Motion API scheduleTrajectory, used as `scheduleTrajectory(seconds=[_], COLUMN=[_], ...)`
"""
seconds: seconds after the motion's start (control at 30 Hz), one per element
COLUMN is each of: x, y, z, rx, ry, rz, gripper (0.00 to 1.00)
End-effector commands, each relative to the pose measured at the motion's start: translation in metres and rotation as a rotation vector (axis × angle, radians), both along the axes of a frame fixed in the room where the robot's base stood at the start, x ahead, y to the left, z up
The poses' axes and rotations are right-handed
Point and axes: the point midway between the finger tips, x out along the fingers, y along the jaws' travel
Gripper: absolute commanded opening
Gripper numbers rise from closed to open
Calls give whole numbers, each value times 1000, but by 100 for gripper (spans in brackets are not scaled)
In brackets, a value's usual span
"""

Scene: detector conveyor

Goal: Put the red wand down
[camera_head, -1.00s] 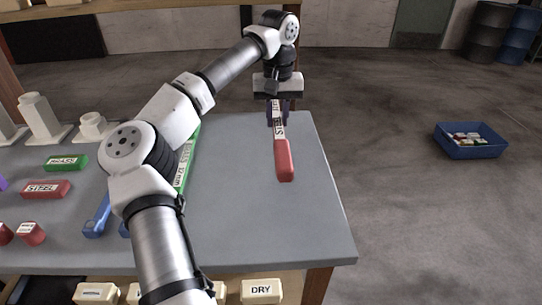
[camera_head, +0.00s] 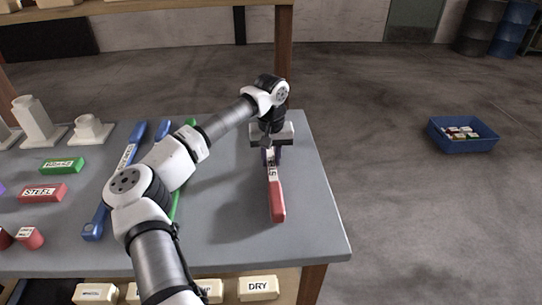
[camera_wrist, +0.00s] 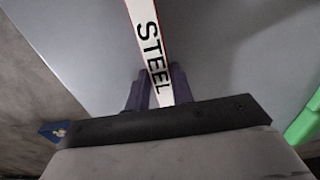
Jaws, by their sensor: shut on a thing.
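The red wand (camera_head: 276,200) is a long bar with a white label reading STEEL. In the head view it extends from my gripper toward the front of the grey table (camera_head: 235,225), near the table's right side. My gripper (camera_head: 271,158) is shut on the wand, with its dark fingers on both sides of the labelled part. In the wrist view my gripper (camera_wrist: 152,95) holds the labelled wand (camera_wrist: 148,25) between its fingers. The wand is low over the table; I cannot tell whether it touches the surface.
A green wand (camera_head: 174,205) and blue wands (camera_head: 94,226) lie left of my gripper, partly behind my arm. A red STEEL block (camera_head: 42,193) and a green block (camera_head: 62,166) sit farther left. A blue bin (camera_head: 462,146) stands on the floor at right. The table's right edge is close.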

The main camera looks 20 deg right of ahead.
Motion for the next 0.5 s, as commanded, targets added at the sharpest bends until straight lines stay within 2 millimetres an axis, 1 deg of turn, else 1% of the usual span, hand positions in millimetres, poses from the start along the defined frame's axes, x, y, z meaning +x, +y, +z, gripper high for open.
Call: scheduleTrajectory(seconds=[0.17, 0.2, 0.37, 0.5], x=[0, 0, 0, 0], y=[0, 0, 0, 0], z=[-3, -4, -3, -3], rx=[0, 0, 0, 0], ry=[0, 1, 1, 1], rz=[0, 0, 0, 0], gripper=[0, 24, 45, 45])
